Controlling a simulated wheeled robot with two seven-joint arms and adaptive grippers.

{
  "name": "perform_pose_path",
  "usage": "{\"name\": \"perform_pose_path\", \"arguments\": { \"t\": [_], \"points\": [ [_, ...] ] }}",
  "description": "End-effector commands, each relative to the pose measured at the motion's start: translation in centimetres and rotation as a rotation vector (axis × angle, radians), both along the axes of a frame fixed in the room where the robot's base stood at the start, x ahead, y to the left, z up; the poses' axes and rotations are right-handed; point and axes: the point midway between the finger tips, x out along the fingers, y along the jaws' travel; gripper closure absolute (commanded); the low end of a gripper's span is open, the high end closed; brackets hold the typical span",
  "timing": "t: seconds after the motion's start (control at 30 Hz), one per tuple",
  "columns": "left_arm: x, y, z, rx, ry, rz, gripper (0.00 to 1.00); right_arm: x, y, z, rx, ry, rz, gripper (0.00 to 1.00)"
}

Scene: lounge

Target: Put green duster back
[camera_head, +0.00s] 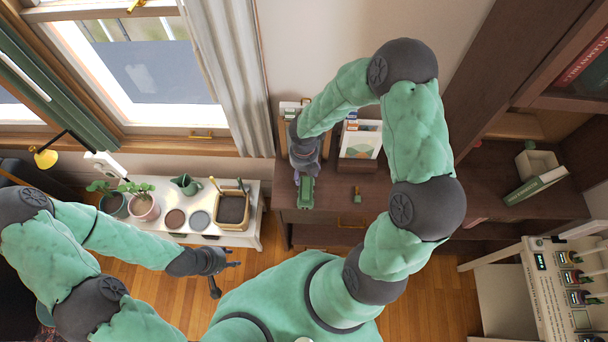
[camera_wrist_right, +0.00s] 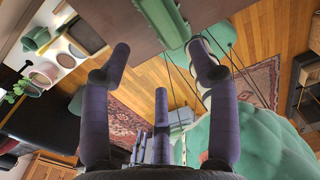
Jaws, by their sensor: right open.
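A green object (camera_head: 306,194), which looks like the duster, lies near the front edge of the dark wooden cabinet top (camera_head: 332,210). In the right wrist view a long green ridged piece (camera_wrist_right: 166,22) shows at the top, beyond the fingertips. My right gripper (camera_head: 304,172) is over the cabinet, just behind the green object; its fingers in the wrist view (camera_wrist_right: 160,62) are spread with nothing between them. My left gripper (camera_head: 224,272) is empty with fingers apart, over the floor in front of the white plant bench. The right arm partly hides the cabinet.
A small green and brown item (camera_head: 357,194) lies right of the duster. A card holder (camera_head: 359,145) stands behind it. The white bench (camera_head: 252,214) holds pots, a watering can (camera_head: 186,184) and a wooden tray (camera_head: 233,209). A rack with several tools (camera_head: 572,278) stands at right.

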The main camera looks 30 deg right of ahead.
Motion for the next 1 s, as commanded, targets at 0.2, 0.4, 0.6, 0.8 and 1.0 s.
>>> {"name": "perform_pose_path", "arguments": {
  "t": [0.2, 0.4, 0.6, 0.8, 1.0],
  "points": [
    [0.0, 0.0, 0.2, 0.0, 0.0, 0.0, 0.6, -0.6, 1.2, 0.1, 0.036, 0.01, -0.097, 0.39],
    [0.0, 0.0, 0.1, 0.0, 0.0, 0.0, 0.6, -2.9, 5.8, -2.6, 0.171, 0.086, -0.583, 0.39],
    [0.0, 0.0, 0.1, 0.0, 0.0, 0.0, 0.6, -5.5, 10.3, -5.0, 0.258, 0.218, -1.225, 0.39],
    [0.0, 0.0, 0.1, 0.0, 0.0, 0.0, 0.6, -8.0, 13.1, -7.1, 0.252, 0.358, -1.881, 0.39],
    [0.0, 0.0, 0.1, 0.0, 0.0, 0.0, 0.6, -10.3, 14.1, -8.8, 0.185, 0.441, -2.444, 0.39]
  ]
}}
